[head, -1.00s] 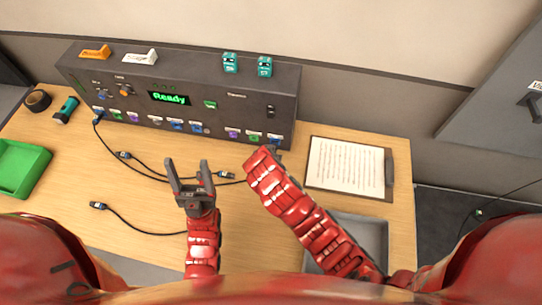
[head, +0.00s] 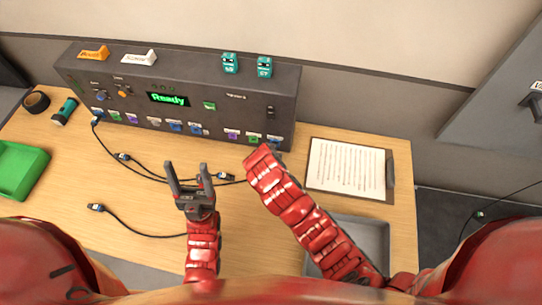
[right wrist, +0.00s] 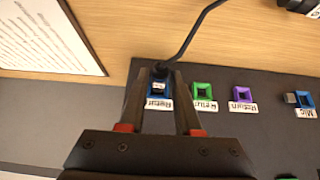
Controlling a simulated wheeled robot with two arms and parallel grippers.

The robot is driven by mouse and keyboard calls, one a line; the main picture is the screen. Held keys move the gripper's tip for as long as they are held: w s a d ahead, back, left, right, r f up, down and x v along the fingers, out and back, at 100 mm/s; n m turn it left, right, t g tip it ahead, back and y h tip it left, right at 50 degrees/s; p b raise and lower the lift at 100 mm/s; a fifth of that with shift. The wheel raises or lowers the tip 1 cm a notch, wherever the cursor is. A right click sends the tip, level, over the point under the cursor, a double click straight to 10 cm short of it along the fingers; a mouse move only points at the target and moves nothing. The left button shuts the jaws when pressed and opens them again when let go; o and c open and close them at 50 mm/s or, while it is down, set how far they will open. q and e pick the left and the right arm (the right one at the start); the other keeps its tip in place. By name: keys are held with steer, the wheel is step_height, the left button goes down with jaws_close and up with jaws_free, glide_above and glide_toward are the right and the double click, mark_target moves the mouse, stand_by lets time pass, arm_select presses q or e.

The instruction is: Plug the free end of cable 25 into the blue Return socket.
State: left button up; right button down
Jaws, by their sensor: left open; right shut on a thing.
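My right gripper (right wrist: 160,74) is shut on a dark cable plug (right wrist: 160,85) at the blue Return socket (right wrist: 153,103) in the right wrist view. The plug lines up with the socket and overlaps it. I cannot tell how deep it sits, and no cable number is readable. A black cable (right wrist: 190,40) curves away from the plug. In the head view my right arm hides most of that gripper and plug; the blue socket (head: 274,140) shows just above. My left gripper (head: 187,168) is open and empty above the table.
The dark console (head: 190,90) reads "Ready" and has a row of coloured sockets. Loose cable ends (head: 97,207) lie on the table (head: 130,185). A clipboard (head: 348,168), grey tray (head: 362,232) and green tray (head: 20,168) stand around.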

steer(key=shift+w+d+b, duration=0.1)
steer(key=shift+w+b, duration=0.4)
steer(key=shift+b, duration=0.15)
stand_by(0.8)
steer(key=shift+w+r, duration=0.15)
steer(key=shift+r, duration=0.05)
stand_by(0.7)
steer(key=c, duration=0.9)
jaws_free()
steer(key=shift+c, duration=0.2)
steer(key=o, duration=0.4)
steer(key=shift+w+f, duration=0.1)
steer(key=shift+f, duration=0.05)
steer(key=shift+s+b, duration=0.2)
steer(key=shift+b, duration=0.1)
